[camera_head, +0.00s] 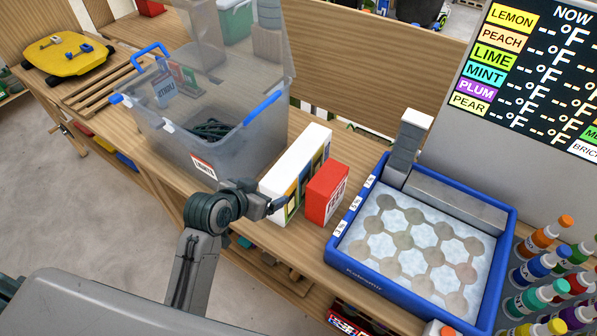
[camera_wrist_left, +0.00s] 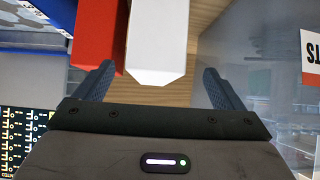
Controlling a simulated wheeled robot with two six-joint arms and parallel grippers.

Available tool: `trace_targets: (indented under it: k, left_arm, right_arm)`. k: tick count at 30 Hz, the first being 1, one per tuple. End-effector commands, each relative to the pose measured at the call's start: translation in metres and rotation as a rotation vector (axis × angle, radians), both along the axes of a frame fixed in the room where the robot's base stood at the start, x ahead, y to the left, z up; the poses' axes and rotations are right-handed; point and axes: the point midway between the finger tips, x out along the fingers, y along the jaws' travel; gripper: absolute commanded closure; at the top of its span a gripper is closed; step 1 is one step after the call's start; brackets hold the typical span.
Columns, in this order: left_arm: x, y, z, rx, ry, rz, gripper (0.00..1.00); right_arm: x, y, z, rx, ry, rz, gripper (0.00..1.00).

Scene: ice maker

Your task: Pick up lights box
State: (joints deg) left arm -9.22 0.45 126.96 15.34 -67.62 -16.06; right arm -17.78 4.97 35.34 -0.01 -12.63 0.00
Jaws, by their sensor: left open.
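A white box (camera_head: 296,170) with a yellow and dark patterned side stands upright on the wooden bench; I cannot read its name. A red box (camera_head: 326,192) with a white label stands close to its right. A clear bin (camera_head: 262,140) with a red-and-white label stands to its left; its lettering is too small to read fully. My left gripper (camera_head: 277,204) is at the near end of the white box.
The bin holds dark coiled cords, and its clear lid stands open. A blue-rimmed tray (camera_head: 385,287) of pale hexagons lies to the right. Colored bottles (camera_head: 540,239) crowd the right edge. A yellow device (camera_head: 62,54) sits at the far left.

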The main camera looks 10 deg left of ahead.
Motion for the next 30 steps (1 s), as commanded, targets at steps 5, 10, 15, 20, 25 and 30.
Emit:
trace_targets:
  k: [5, 10, 15, 20, 25, 30]
  left_arm:
    - [0.035, -0.013, 0.028, -0.032, -0.111, -0.033, 0.1]
    - [0.055, -0.02, 0.037, -0.045, -0.155, -0.044, 0.1]
    - [0.077, -0.028, 0.026, -0.046, -0.155, -0.045, 0.1]
    - [0.091, -0.033, 0.015, -0.045, -0.155, -0.044, 0.1]
    - [0.099, -0.036, 0.012, -0.045, -0.155, -0.044, 0.1]
    - [0.115, -0.042, 0.004, -0.045, -0.153, -0.044, 0.1]
  right_arm:
    - [0.012, 0.0, 0.001, 0.0, -0.014, 0.0, 1.0]
    - [0.015, 0.004, 0.004, 0.005, -0.019, -0.001, 1.0]
    - [0.013, 0.011, 0.013, 0.011, -0.016, -0.003, 1.0]
    - [0.011, 0.012, 0.017, 0.013, -0.014, -0.004, 1.0]
    - [0.011, 0.011, 0.022, 0.012, -0.014, -0.003, 1.0]
    - [0.011, 0.007, 0.039, 0.008, -0.013, -0.002, 1.0]
